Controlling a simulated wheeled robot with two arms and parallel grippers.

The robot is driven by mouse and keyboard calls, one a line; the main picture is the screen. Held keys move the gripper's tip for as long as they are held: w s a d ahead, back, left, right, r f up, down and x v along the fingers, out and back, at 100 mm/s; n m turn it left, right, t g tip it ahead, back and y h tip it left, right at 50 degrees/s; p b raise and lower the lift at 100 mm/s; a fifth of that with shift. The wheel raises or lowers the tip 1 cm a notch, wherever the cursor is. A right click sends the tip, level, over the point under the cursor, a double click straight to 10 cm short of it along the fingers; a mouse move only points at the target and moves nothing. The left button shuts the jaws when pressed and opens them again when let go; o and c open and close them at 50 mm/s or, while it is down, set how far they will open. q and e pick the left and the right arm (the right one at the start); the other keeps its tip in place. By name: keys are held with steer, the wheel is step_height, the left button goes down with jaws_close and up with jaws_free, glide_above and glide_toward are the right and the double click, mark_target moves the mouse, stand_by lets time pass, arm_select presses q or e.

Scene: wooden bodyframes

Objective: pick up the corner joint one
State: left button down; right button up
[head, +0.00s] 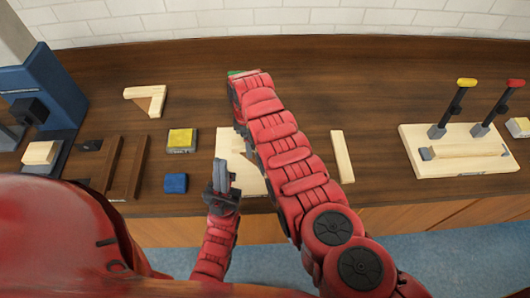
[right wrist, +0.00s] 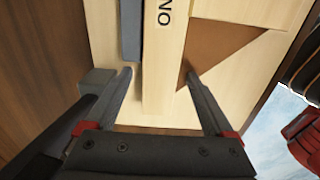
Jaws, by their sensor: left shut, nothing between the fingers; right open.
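In the right wrist view, a pale wooden bar with dark letters reading "NO" or "ON" (right wrist: 163,60) meets a brown triangular panel (right wrist: 215,48); this looks like a corner joint. My right gripper (right wrist: 159,76) is open, its fingers on either side of the bar, with gaps showing. In the head view my right arm hides this gripper and most of the joint. My left gripper (head: 221,178) is shut and empty, over the near part of a pale board (head: 228,140). Another wooden corner with a brown triangle (head: 147,100) lies at the back left.
A blue strip (right wrist: 131,30) and grey block (right wrist: 97,80) sit beside the bar. A yellow-topped block (head: 181,140), blue block (head: 175,183) and dark wooden strips (head: 127,167) lie left; a loose plank (head: 341,157) and clamp board (head: 465,165) lie right.

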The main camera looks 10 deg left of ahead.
jaws_close()
steer(key=shift+w+r, duration=0.1)
steer(key=shift+r, duration=0.15)
stand_by(0.4)
